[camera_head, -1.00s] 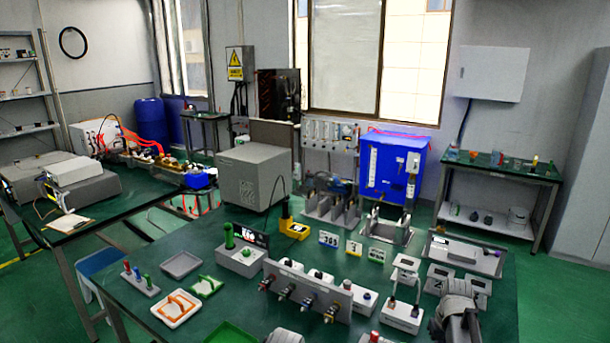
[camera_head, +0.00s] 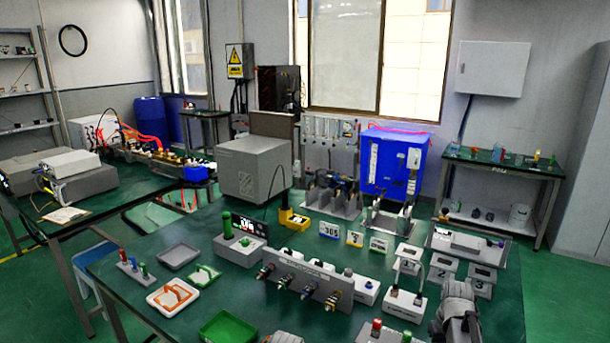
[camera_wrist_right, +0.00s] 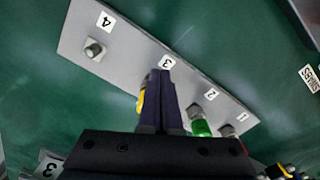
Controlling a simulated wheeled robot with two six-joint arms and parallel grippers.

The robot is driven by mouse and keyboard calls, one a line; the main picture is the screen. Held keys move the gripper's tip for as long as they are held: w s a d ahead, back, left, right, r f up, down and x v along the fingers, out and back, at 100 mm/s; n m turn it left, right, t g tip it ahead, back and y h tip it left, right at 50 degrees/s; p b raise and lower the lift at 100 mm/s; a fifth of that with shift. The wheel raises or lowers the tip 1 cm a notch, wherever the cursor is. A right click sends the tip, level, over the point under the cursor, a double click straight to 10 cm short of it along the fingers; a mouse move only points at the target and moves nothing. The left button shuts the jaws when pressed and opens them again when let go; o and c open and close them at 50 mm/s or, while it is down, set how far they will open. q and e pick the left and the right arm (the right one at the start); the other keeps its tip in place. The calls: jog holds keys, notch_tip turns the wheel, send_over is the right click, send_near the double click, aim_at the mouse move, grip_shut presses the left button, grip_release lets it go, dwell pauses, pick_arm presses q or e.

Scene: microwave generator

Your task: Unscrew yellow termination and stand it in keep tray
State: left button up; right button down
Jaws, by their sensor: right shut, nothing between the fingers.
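The grey panel (camera_head: 345,278) stands on the table with a row of coloured and brass fittings on its front. In the right wrist view the panel (camera_wrist_right: 130,47) carries labels 4, 3, 2, 1 from left to right. The yellow termination (camera_wrist_right: 141,103) is by label 3, mostly hidden behind my right gripper (camera_wrist_right: 160,76). That gripper is shut and empty, its fingers overlapping the yellow piece in the picture; contact cannot be told. A green termination (camera_wrist_right: 201,127) is by label 2. I cannot tell which tray is the keep tray.
Small white boxes (camera_head: 405,303) crowd the right.

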jog(key=shift+w+d, duration=0.15)
jog(key=shift+w, duration=0.15)
dwell(0.4)
jog(key=shift+d, duration=1)
dwell(0.4)
jog(key=shift+s+d, duration=0.1)
jog(key=shift+s, duration=0.25)
notch_tip(320, 180, up, 6)
jog(key=p, duration=0.6)
jog(key=shift+s, duration=0.1)
